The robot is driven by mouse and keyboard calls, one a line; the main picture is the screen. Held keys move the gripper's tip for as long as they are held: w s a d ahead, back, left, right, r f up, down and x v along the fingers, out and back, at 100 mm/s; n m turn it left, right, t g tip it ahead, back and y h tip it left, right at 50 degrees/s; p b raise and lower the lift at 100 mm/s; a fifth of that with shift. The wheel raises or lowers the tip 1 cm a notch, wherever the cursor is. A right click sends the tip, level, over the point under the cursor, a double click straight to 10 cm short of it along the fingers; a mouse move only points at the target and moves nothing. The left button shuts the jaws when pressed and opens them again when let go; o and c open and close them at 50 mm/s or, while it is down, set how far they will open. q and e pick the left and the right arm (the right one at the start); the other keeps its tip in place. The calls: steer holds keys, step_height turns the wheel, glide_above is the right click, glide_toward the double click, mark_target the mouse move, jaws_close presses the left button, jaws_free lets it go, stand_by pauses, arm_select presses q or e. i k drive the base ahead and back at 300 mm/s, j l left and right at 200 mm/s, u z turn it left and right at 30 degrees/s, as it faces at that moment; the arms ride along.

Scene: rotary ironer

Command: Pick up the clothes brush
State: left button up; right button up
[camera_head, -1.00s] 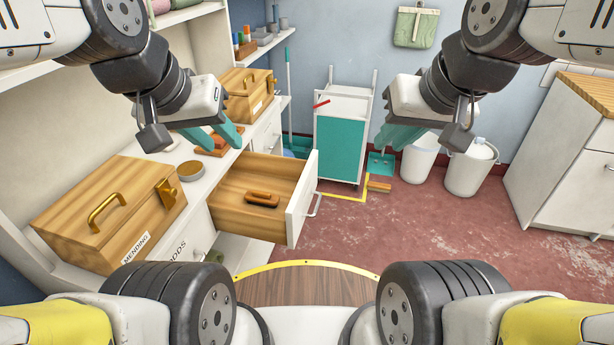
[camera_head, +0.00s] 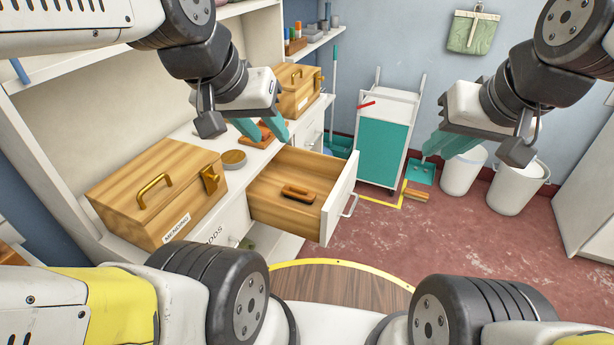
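A brown wooden brush (camera_head: 298,193), which looks like the clothes brush, lies in the open wooden drawer (camera_head: 265,208). Its bristle side is hard to make out. My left gripper (camera_head: 264,132) is above the counter, behind and to the left of the brush in the picture, apart from it. Its two teal fingers are spread with nothing between them. My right gripper (camera_head: 437,146) hangs in the air to the right, well away from the drawer. Its fingers overlap in this view, so its opening is unclear; no held object shows.
A wooden mending box (camera_head: 150,195) and a round tin (camera_head: 233,160) stand on the counter left of the drawer. A second wooden box (camera_head: 297,92) stands farther back.

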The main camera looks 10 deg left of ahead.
mark_target(297, 193)
steer(key=u, duration=3.7)
steer(key=z, duration=3.25)
steer(key=i+j+z, duration=0.2)
steer(key=i+j, duration=0.1)
steer(key=i, duration=0.1)
